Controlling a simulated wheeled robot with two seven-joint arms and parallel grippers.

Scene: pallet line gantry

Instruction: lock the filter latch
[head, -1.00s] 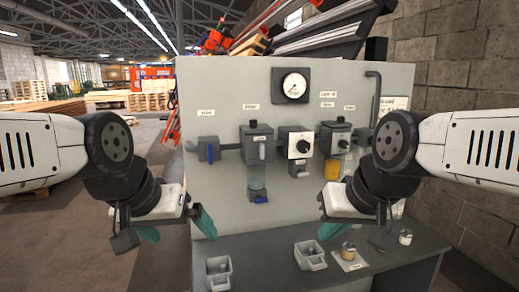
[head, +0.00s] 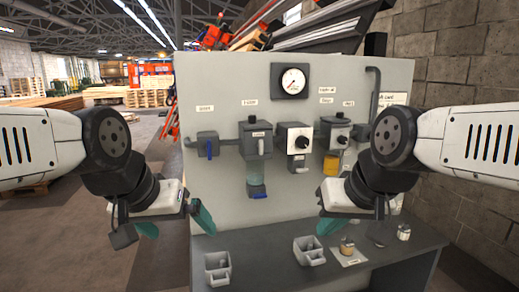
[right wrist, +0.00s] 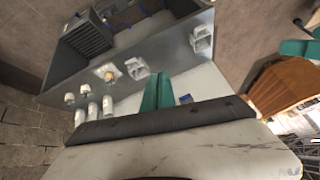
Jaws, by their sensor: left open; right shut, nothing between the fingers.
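The filter unit (head: 256,139) is a dark grey block on the upright grey panel, with a pale lever-like part (head: 261,146) on its front that may be the latch. A greenish clear bowl (head: 257,174) hangs below it, with a blue piece (head: 257,194) at the bottom. I cannot tell the latch's state at this size. My left gripper (head: 175,222) is open and empty, low and left of the filter. My right gripper (head: 329,223) is shut and empty, low and right of it; its teal fingers lie together in the right wrist view (right wrist: 157,92). Both are apart from the panel.
A blue-handled valve (head: 208,146), a white-faced knob unit (head: 295,138), another knob unit (head: 336,133) with a yellow bowl (head: 332,165) and a gauge (head: 290,81) share the panel (head: 220,90). Grey bins (head: 217,270) (head: 309,251) and small parts stand on the table below.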

